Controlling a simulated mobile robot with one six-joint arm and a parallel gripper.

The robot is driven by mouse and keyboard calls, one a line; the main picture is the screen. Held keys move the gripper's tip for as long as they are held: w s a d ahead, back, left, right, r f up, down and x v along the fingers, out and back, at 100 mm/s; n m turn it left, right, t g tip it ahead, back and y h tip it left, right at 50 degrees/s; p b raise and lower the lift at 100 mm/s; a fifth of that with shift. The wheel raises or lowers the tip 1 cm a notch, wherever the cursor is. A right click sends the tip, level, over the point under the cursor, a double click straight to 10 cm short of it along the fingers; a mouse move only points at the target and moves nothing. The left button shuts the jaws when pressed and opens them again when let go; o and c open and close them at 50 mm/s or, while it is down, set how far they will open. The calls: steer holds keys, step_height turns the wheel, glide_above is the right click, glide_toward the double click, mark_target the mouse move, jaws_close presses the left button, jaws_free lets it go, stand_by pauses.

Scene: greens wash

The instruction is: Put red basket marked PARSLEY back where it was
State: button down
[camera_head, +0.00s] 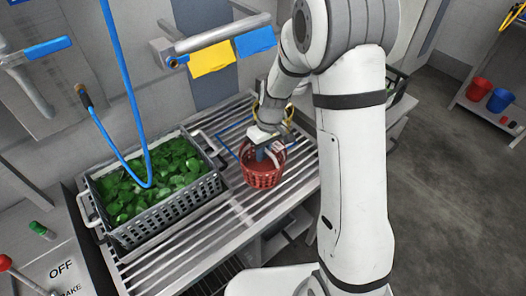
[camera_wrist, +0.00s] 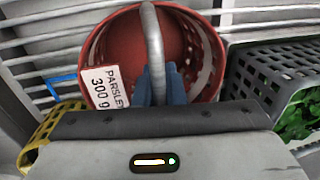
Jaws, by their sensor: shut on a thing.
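The red basket marked PARSLEY (camera_head: 263,178) is over the right part of the slatted metal counter in the head view. In the wrist view the red basket (camera_wrist: 193,38) fills the upper middle, with a white label (camera_wrist: 104,88) reading PARSLEY 300 g. It looks empty inside. My gripper (camera_head: 266,153) is above it. In the wrist view my gripper (camera_wrist: 160,88) has its blue fingers shut on the basket's grey handle (camera_wrist: 152,40). I cannot tell whether the basket's bottom touches the slats. A blue outline (camera_head: 222,142) on the counter shows behind and left of the basket.
A grey crate (camera_head: 165,215) of green leaves stands left of the basket, with a blue hose hanging over it. A yellow basket (camera_wrist: 37,140) is partly hidden behind my gripper. Blue and yellow cloths hang from a rail (camera_head: 222,33). Bare slats (camera_head: 235,215) lie in front.

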steer(key=shift+f, duration=0.2)
steer(key=c, duration=1.5)
jaws_free()
steer(key=shift+r, duration=0.15)
step_height(320, 180, up, 12)
steer(key=d, duration=0.2)
steer(key=s+d+r+m+t+h, duration=0.1)
steer(key=s+d+r+m+t, duration=0.1)
steer(key=s, duration=0.7)
steer(key=s+d+r+m+t, duration=0.2)
steer(key=s+d+r+m, duration=0.2)
steer(key=s, duration=0.6)
steer(key=shift+s+d+r+m+h+b, duration=0.35)
steer(key=shift+d+r, duration=0.25)
steer(key=shift+d, duration=0.55)
steer(key=shift+w, duration=0.1)
